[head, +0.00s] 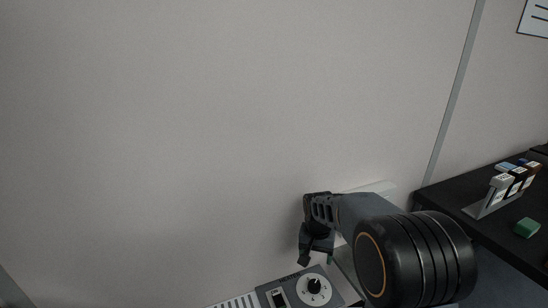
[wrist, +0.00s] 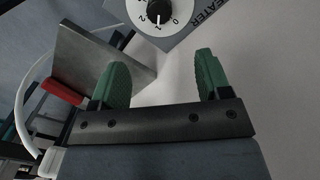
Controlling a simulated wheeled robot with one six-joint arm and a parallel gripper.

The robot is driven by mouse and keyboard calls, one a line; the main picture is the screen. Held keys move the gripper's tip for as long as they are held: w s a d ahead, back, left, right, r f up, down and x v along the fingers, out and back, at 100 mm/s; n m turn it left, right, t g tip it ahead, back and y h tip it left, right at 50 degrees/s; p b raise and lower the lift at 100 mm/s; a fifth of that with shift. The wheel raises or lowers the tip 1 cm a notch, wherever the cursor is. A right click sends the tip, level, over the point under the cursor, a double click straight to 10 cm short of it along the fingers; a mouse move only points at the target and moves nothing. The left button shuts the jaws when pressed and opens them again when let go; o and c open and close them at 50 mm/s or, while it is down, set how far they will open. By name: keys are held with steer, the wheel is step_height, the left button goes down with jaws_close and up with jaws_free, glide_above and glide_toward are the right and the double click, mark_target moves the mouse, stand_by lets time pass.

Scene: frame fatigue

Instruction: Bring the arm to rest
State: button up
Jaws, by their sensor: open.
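My gripper (wrist: 162,75) shows in the wrist view with its two green fingers apart and nothing between them. A grey panel with a black knob on a white numbered dial (wrist: 158,11) lies just beyond the fingertips. In the head view my gripper (head: 308,262) hangs at the end of my arm, close above the same dial (head: 314,287). My arm's dark round joint hides part of what lies behind it. In the head view the fingers are small and dark.
A black table (head: 455,205) at the right holds a rack of small labelled items (head: 501,186) and a green block (head: 526,228). A grey plate (wrist: 100,62) and a red piece (wrist: 62,91) are left of the fingers in the wrist view. A bare wall (head: 200,120) fills the back.

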steer(key=s+r+n+t+p, duration=0.1)
steer(key=s+r+p, duration=0.4)
steer(key=r+p, duration=0.2)
steer(key=s+r+n+t+p, duration=0.1)
steer(key=s+r+p, duration=0.5)
steer(key=r, duration=0.6)
steer(key=s+r+n+t+p, duration=0.1)
steer(key=s+r+n+p, duration=0.1)
steer(key=s+r+p, duration=0.4)
step_height(320, 180, up, 4)
steer(key=shift+s+d+r+t+y+p, duration=0.1)
steer(key=shift+s+d+t+y+p, duration=0.2)
steer(key=shift+p, duration=0.7)
steer(key=shift+w, duration=0.1)
